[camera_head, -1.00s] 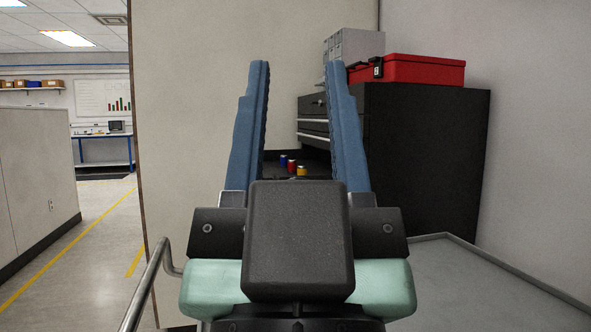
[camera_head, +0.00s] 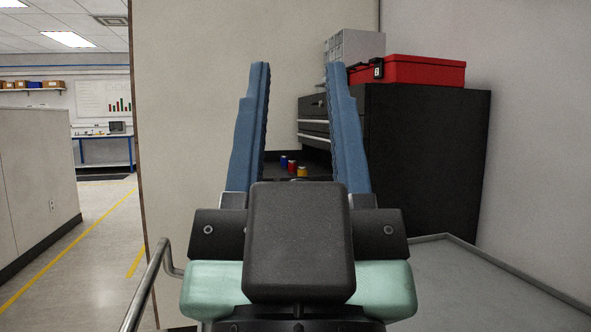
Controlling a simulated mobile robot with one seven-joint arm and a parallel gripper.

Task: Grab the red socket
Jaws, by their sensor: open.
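The red socket (camera_head: 292,166) is a small upright cylinder inside an open drawer of the black cabinet. It stands between a blue socket (camera_head: 284,162) on its left and a yellow socket (camera_head: 302,171) on its right. My gripper (camera_head: 299,70) is open and empty, with its two blue fingers spread wide. The sockets show through the gap between the fingers, well beyond them. The lower part of the drawer is hidden behind my gripper.
The black cabinet (camera_head: 430,160) stands at the right, with a red toolbox (camera_head: 425,70) and a grey drawer unit (camera_head: 355,46) on top. A beige wall (camera_head: 190,120) is behind. A grey surface with a raised edge (camera_head: 480,285) lies at the lower right. Open floor (camera_head: 95,245) is at the left.

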